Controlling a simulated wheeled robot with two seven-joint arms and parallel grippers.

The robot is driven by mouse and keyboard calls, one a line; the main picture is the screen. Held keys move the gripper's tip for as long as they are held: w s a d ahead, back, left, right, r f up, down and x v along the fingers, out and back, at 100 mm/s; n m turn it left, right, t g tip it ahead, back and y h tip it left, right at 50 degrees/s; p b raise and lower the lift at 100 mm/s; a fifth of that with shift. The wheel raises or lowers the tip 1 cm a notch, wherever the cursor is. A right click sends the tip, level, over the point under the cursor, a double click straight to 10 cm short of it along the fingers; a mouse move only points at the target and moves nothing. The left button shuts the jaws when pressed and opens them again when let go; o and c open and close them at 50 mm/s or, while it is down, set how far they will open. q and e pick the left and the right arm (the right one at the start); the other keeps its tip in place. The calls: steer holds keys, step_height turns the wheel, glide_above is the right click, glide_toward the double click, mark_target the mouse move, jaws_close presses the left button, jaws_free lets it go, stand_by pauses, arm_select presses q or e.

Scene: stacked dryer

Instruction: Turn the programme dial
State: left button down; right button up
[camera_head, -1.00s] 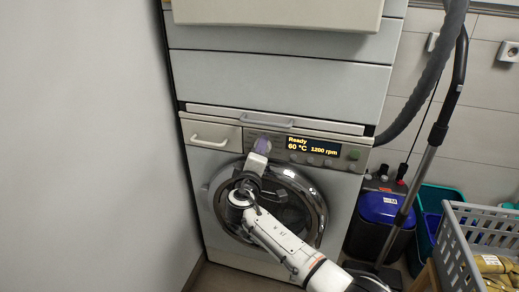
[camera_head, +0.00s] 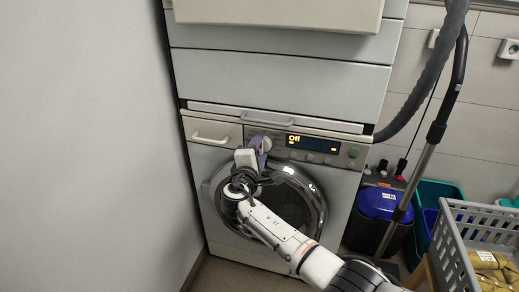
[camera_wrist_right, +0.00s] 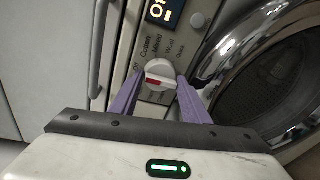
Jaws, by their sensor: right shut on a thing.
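The programme dial (camera_wrist_right: 159,70) is a round white knob with a red mark, on the washing machine's panel. In the right wrist view it sits between the two purple fingers of my right gripper (camera_wrist_right: 158,90), which is shut on it. In the head view my right gripper (camera_head: 260,148) reaches up to the left part of the panel and mostly hides the dial. The display (camera_head: 312,143) reads "Off". My left gripper is not in view.
The round door (camera_head: 300,200) is below the panel, behind my right arm. A drawer handle (camera_head: 210,139) is left of the dial. A grey wall stands at left. A vacuum hose (camera_head: 432,80), a blue-lidded bin (camera_head: 382,205) and a grey crate (camera_head: 480,222) are at right.

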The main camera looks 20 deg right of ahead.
steer(key=shift+r, duration=0.2)
steer(key=o, duration=1)
steer(key=shift+f, duration=0.1)
steer(key=shift+s+a, duration=0.35)
steer(key=shift+s, duration=0.15)
steer(key=p+v, duration=0.2)
steer(key=v, duration=0.7)
